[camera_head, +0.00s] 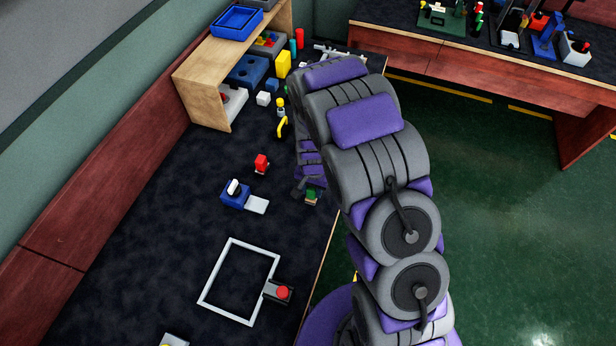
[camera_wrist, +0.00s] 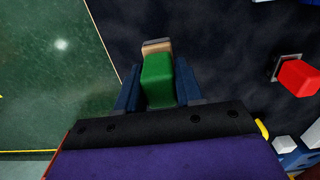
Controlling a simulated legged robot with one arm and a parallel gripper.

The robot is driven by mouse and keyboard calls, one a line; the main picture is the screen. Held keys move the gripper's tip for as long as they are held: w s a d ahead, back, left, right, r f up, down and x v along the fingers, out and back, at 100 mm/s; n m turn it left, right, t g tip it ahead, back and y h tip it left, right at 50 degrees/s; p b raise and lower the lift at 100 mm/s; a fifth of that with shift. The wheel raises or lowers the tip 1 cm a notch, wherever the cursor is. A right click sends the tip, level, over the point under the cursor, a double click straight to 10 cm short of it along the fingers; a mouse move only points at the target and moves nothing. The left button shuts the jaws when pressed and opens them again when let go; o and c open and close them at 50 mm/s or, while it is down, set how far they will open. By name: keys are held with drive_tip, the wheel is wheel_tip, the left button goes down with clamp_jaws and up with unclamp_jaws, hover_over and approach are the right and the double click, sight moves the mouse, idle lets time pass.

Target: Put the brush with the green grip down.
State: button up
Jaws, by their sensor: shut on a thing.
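The brush has a green grip (camera_wrist: 158,80) and a tan end with a grey edge; it fills the space between the two fingers of my gripper (camera_wrist: 157,88) in the wrist view. My gripper is shut on the green grip. In the head view my gripper (camera_head: 308,192) is at the right edge of the dark table, with the small green and tan brush (camera_head: 311,196) at its tip. Whether the brush touches the table I cannot tell.
A red block (camera_head: 261,163) and a blue switch box (camera_head: 235,194) stand left of my gripper. A white square frame (camera_head: 206,290) and a red button (camera_head: 283,292) are nearer. A wooden shelf (camera_head: 205,98) stands at the back. Dark table between them is clear.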

drive_tip(key=w, duration=0.5)
drive_tip(key=w+a+f+b, duration=0.1)
drive_tip(key=w, duration=0.1)
drive_tip(key=shift+w, duration=0.25)
wheel_tip(320, 180, down, 3)
drive_tip(key=shift+f+b, duration=0.15)
drive_tip(key=shift+b, duration=0.55)
drive_tip(key=o, duration=0.9)
drive_tip(key=shift+o, duration=0.2)
wheel_tip(320, 180, up, 12)
drive_tip(key=p, duration=0.2)
drive_tip(key=shift+p, duration=0.4)
